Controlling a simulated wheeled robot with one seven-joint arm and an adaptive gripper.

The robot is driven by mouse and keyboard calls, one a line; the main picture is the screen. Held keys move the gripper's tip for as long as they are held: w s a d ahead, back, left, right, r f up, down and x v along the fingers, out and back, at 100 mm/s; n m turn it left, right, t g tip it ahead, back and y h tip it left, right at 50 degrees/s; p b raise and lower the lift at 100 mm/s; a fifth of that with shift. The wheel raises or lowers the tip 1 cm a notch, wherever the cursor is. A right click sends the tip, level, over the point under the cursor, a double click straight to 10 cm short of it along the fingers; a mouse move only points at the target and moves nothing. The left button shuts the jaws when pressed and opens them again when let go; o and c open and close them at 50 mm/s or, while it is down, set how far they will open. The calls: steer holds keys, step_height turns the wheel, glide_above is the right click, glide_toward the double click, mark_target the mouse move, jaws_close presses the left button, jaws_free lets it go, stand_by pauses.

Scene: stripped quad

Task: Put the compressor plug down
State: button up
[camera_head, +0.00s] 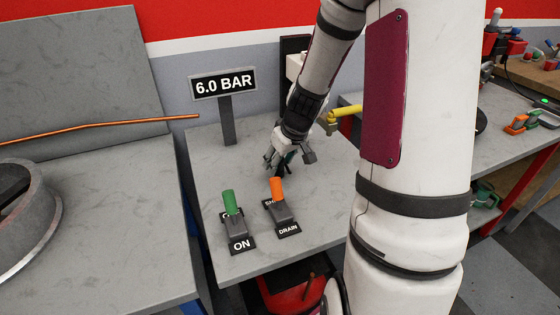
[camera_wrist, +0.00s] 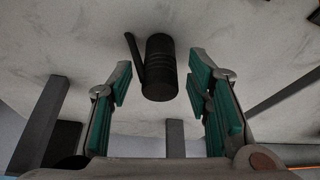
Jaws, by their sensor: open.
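The compressor plug (camera_wrist: 160,68) shows in the wrist view as a dark ribbed cylinder with a thin bar leaning beside its left side. It is at the pale grey table surface, between and beyond my fingertips, with a gap on each side. My gripper (camera_wrist: 158,90) is open, its two green-padded fingers spread and touching nothing that I can see. In the head view my gripper (camera_head: 288,160) is low over the grey table (camera_head: 235,155), behind the orange lever. A small dark shape under the fingers there is mostly hidden, and I cannot make out the plug clearly.
A green lever (camera_head: 230,203) marked ON and an orange lever (camera_head: 278,190) marked DRAIN stand in front of my gripper. A "6.0 BAR" sign (camera_head: 224,84) stands behind left. A yellow handle (camera_head: 347,112) is at the right. The table's left part is clear.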

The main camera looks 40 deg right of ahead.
steer(key=p+v, duration=0.2)
steer(key=v, duration=1)
steer(key=s+a+r+g, duration=0.1)
steer(key=s+a+r, duration=0.3)
steer(key=a, duration=0.3)
steer(key=s+a+r, duration=0.3)
steer(key=s+a, duration=0.1)
steer(key=a, duration=0.2)
steer(key=s+a+r, duration=0.1)
steer(key=s+a, duration=0.2)
steer(key=s, duration=0.4)
steer(key=s+a+r+g, duration=0.1)
steer(key=s+a, duration=0.2)
steer(key=s, duration=0.5)
steer(key=shift+a, duration=0.2)
steer(key=shift+w, duration=0.1)
step_height(320, 180, up, 9)
steer(key=t+p, duration=0.1)
steer(key=p, duration=0.7)
steer(key=shift+t, duration=0.3)
